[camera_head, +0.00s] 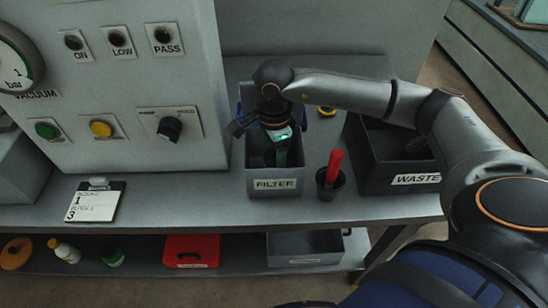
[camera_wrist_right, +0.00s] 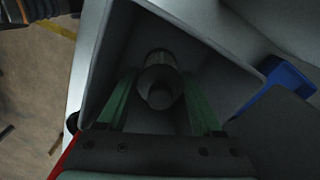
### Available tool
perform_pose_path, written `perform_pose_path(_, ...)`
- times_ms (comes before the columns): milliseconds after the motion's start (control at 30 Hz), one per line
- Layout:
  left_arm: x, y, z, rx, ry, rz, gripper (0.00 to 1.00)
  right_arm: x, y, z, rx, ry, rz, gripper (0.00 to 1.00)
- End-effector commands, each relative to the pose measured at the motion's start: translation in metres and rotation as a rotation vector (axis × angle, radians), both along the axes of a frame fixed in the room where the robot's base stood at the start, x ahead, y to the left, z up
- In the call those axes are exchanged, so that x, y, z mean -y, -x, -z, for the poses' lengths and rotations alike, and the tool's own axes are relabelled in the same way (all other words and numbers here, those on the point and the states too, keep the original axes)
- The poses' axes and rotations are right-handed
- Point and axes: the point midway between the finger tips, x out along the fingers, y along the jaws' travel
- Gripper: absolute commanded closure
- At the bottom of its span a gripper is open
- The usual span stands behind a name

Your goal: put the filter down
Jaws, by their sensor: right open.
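The filter, a grey cylinder (camera_wrist_right: 160,84), is inside the grey bin labelled FILTER (camera_head: 274,185). It shows end-on between the green fingers of my right gripper (camera_wrist_right: 160,74). The fingers are open, one on each side of it, with gaps visible. The bin's inner walls (camera_wrist_right: 215,50) surround the fingers in the wrist view. My left gripper is not in view.
A dark cup with a red-handled tool (camera_head: 331,176) stands right of the bin. A dark WASTE bin (camera_head: 400,181) is further right. The control panel (camera_head: 120,120) rises on the left. A card (camera_head: 95,202) lies on the bench front; a lower shelf holds a red box (camera_head: 191,250).

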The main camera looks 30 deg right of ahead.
Motion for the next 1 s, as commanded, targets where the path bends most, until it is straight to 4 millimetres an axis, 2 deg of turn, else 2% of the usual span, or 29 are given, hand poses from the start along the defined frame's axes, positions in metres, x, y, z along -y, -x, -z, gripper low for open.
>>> perform_pose_path(300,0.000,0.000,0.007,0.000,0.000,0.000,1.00,0.000,-0.002,-0.067,0.009,-0.001,0.000,0.33)
perform_pose_path(500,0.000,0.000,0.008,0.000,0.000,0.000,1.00,0.000,-0.001,-0.101,0.006,-0.001,-0.001,0.33)
perform_pose_path(700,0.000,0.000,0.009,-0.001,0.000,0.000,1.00,0.000,-0.001,-0.115,0.003,-0.001,0.000,0.33)
perform_pose_path(1000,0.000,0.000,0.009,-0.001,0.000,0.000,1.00,0.000,-0.001,-0.116,0.002,-0.002,0.000,0.33)
